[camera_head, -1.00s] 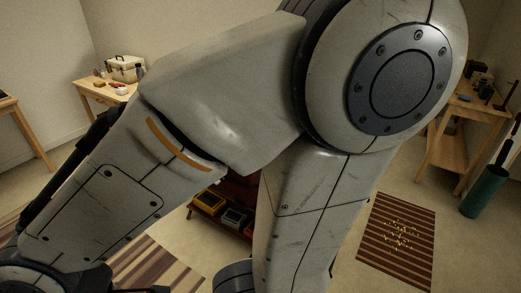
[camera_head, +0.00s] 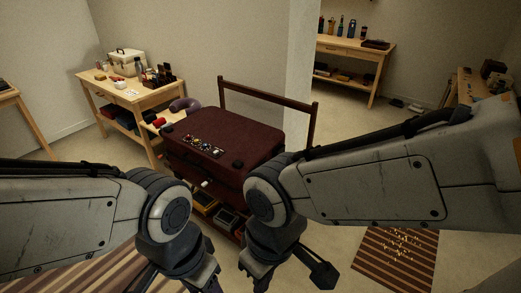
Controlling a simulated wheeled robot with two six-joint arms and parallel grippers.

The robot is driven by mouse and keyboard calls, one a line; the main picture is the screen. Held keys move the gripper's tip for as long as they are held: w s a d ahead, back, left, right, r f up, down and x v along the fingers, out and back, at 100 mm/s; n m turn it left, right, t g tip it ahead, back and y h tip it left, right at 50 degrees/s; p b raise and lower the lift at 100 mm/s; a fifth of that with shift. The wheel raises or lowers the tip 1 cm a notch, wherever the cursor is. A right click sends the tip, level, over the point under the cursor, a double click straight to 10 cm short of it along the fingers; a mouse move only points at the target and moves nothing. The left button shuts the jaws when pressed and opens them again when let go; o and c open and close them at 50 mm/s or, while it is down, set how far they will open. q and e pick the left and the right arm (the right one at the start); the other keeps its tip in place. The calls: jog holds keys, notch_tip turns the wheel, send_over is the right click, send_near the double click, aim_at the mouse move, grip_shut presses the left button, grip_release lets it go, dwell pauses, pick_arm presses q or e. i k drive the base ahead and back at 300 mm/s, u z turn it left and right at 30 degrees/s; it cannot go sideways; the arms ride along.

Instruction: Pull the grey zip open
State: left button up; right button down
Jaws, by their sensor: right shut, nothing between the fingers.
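A dark red suitcase (camera_head: 240,135) lies flat on a low wooden rack in the middle of the view, with its front side partly behind my arms. The grey zip cannot be made out at this size. My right gripper (camera_head: 262,272) points down in front of the suitcase, shut and empty, apart from it. My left gripper (camera_head: 188,284) hangs at the bottom edge, left of the right one. Its fingertips are cut off by the frame, so its opening does not show.
Small items (camera_head: 203,147) sit on the suitcase lid. A purple neck pillow (camera_head: 184,104) is behind its left side. A wooden table (camera_head: 150,97) stands left, another bench (camera_head: 355,48) at the back. A striped mat (camera_head: 385,268) with small pale bits lies on the right floor.

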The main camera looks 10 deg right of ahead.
aim_at(205, 183)
jog(key=u, duration=1.8)
jog(key=i, duration=0.45)
jog(key=z, duration=1.85)
jog(key=k, duration=0.6)
jog(key=z, duration=0.4)
jog(key=i, duration=1.5)
jog(key=u, duration=0.2)
